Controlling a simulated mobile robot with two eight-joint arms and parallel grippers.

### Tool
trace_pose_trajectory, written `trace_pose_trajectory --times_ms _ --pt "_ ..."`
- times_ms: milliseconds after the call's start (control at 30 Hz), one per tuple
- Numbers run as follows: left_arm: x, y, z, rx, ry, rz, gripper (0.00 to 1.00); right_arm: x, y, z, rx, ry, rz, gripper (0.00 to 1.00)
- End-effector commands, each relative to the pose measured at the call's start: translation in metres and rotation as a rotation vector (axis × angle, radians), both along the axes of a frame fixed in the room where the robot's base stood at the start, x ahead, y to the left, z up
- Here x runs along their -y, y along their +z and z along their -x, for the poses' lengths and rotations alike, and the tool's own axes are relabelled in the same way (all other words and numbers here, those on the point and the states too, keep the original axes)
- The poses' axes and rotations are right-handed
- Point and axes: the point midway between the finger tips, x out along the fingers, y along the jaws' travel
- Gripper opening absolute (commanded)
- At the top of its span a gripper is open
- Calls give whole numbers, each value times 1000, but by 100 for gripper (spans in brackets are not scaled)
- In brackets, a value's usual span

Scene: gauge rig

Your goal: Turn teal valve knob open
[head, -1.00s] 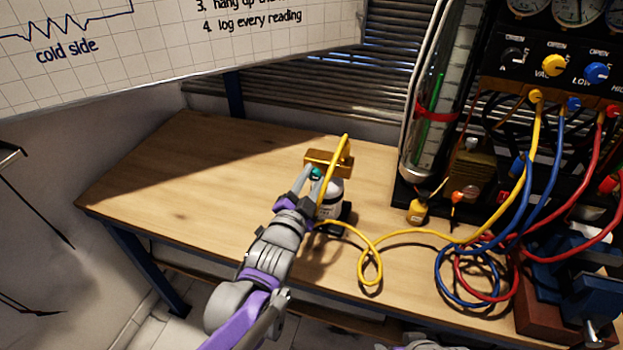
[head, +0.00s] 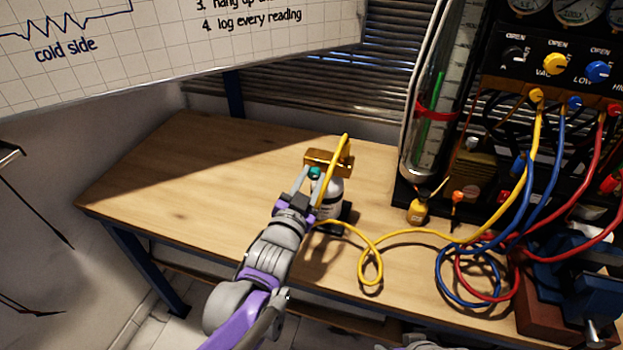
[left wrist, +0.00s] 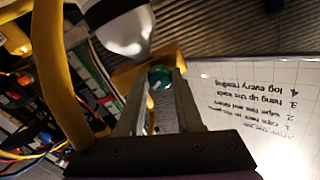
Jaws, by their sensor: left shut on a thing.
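The teal valve knob (head: 315,172) sits on the front of a brass block (head: 322,158) above a small white bottle (head: 327,196) on the workbench. My left gripper (head: 308,176) reaches it from the front and is shut on the knob. In the left wrist view the teal knob (left wrist: 159,78) shows between the fingertips, with a pale mark on its face. The left gripper (left wrist: 160,90) has a finger on each side of it. A yellow hose (head: 333,170) runs from the block, close beside the gripper.
The yellow hose loops across the bench to a gauge panel (head: 553,90) at the right. The left part of the bench (head: 190,190) is clear.

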Motion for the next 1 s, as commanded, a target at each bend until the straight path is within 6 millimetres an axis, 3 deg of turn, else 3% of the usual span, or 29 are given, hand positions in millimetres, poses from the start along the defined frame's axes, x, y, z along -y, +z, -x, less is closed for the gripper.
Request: trace_pose_trajectory --times_ms 1000 --pt "0 -2 0 -297 1 876 0 0 -28 0 -9 0 0 84"
